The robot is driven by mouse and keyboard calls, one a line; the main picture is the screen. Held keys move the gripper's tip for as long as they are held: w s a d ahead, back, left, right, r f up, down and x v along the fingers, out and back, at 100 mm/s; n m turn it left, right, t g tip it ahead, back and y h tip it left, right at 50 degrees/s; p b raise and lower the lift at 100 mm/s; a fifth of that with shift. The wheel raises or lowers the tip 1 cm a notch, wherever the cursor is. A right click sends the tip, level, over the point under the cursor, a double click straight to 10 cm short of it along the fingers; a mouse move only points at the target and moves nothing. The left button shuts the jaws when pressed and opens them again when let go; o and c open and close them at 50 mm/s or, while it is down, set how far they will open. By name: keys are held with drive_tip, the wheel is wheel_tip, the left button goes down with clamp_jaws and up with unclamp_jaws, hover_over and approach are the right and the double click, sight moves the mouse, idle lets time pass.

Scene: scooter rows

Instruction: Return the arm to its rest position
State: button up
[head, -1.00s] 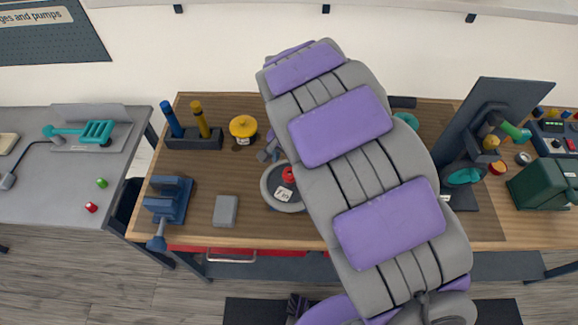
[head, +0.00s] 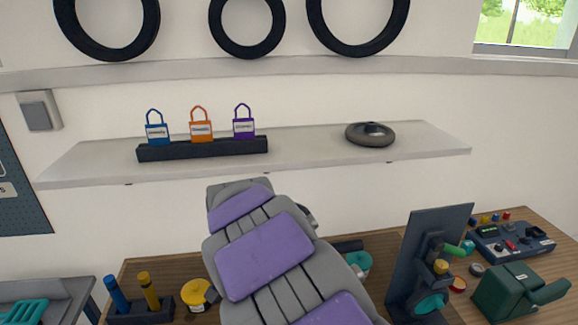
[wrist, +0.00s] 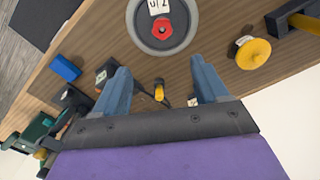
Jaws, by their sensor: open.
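My gripper (wrist: 160,92) shows in the wrist view with its two blue fingers spread apart and nothing between them. It is above the wooden workbench (wrist: 215,85). Beyond the fingers is a round grey dish (wrist: 182,40) with a red knob and a number tag. A small yellow-tipped thing (wrist: 159,90) lies on the bench below the gap. In the head view my grey and purple arm reaches up over the bench and hides its middle; the gripper itself does not show there.
A wall shelf (head: 85,170) holds blue, orange and purple padlocks and a dark ring (head: 370,134). On the bench stand a yellow round thing (head: 194,293), a dark upright panel (head: 425,250) and a green box (head: 505,290). Tyres (head: 247,25) hang above.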

drive_tip(key=s+d+r+b, duration=0.15)
drive_tip(key=s+d, duration=0.35)
drive_tip(key=d, duration=0.5)
drive_tip(key=s+d+r, duration=0.2)
drive_tip(key=s+d, duration=0.4)
drive_tip(key=d, duration=0.3)
drive_tip(key=s+d+f+n+g, duration=0.1)
drive_tip(key=s+d+f, duration=0.1)
drive_tip(key=s, duration=0.6)
drive_tip(key=s+d+f+n, duration=0.1)
drive_tip(key=s+d+f, duration=0.1)
drive_tip(key=s+d, duration=0.3)
drive_tip(key=s+b, duration=0.1)
drive_tip(key=s, duration=0.1)
drive_tip(key=shift+s+n+g, duration=0.3)
drive_tip(key=shift+s+g, duration=0.1)
drive_tip(key=shift+d, duration=0.1)
